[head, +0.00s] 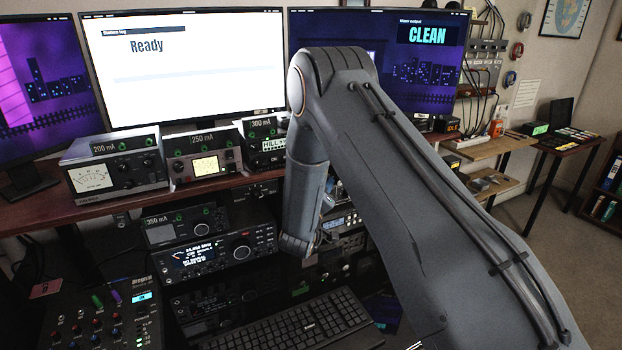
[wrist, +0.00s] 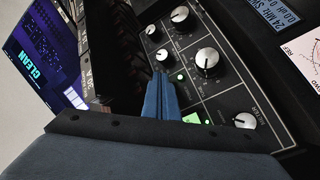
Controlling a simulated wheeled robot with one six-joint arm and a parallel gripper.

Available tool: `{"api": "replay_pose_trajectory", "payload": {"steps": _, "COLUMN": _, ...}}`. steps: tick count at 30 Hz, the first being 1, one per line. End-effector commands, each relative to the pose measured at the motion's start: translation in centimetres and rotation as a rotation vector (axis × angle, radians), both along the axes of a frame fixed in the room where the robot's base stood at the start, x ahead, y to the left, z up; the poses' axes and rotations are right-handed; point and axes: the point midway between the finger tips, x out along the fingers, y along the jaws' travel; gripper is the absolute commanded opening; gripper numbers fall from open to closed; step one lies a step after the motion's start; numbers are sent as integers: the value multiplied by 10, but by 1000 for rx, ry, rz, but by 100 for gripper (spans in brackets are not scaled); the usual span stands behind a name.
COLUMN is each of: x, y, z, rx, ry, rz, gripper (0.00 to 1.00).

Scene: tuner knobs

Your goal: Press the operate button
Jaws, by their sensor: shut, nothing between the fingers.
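My gripper (wrist: 160,74) shows in the wrist view as two blue fingers shut together with nothing between them. Its tips are in front of a dark panel (wrist: 232,103) with silver knobs. A small pale round control (wrist: 162,55) lies just beyond the tips; I cannot tell whether they touch it. A lit green rectangle (wrist: 192,118) sits to the right of the fingers and partly behind them. I cannot read any label that marks the operate button. In the head view my arm hides the panel area, and I cannot make out the gripper.
A large silver knob (wrist: 207,60) and smaller knobs (wrist: 179,14) (wrist: 245,120) stand out from the panel close to the fingers. In the head view, one monitor (head: 180,75) reads "Ready" and another (head: 430,60) reads "CLEAN". A keyboard (head: 290,325) lies below.

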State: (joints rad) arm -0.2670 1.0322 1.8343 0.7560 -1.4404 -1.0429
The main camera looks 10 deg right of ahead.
Motion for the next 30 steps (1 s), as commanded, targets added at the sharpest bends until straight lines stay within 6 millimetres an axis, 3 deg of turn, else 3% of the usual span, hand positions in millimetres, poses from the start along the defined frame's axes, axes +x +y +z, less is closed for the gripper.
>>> {"api": "replay_pose_trajectory", "payload": {"steps": 19, "x": 2, "y": 1, "z": 0, "rx": 0, "ry": 0, "rz": 0, "gripper": 0}}
{"api": "replay_pose_trajectory", "payload": {"steps": 30, "x": -9, "y": -3, "z": 1, "rx": 1, "ry": 0, "rz": 0, "gripper": 0}}
